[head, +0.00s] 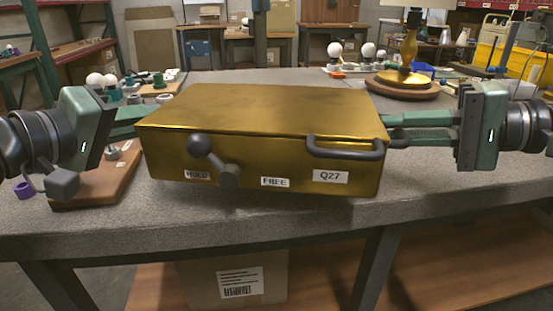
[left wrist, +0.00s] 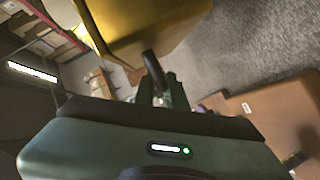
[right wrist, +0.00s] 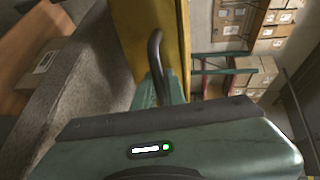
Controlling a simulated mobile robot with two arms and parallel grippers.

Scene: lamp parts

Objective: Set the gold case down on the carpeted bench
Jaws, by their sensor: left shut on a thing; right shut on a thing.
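The gold case (head: 260,108) is level over the front of the grey carpeted bench (head: 430,185), with its lever, handle and labels facing me. Whether its underside touches the bench is hard to tell. My left gripper (head: 136,122) is shut at the case's left side; in the left wrist view its fingers (left wrist: 162,92) meet a dark side handle (left wrist: 154,70) of the case. My right gripper (head: 390,130) is shut at the right side; in the right wrist view its fingers (right wrist: 162,92) hold another dark handle (right wrist: 155,52).
A brown board (head: 100,180) with parts lies left of the case, partly behind my left gripper. A gold lamp on a round wooden base (head: 402,86) stands behind right. White bulbs (head: 352,50) are at the back. A cardboard box (head: 240,285) sits below the bench.

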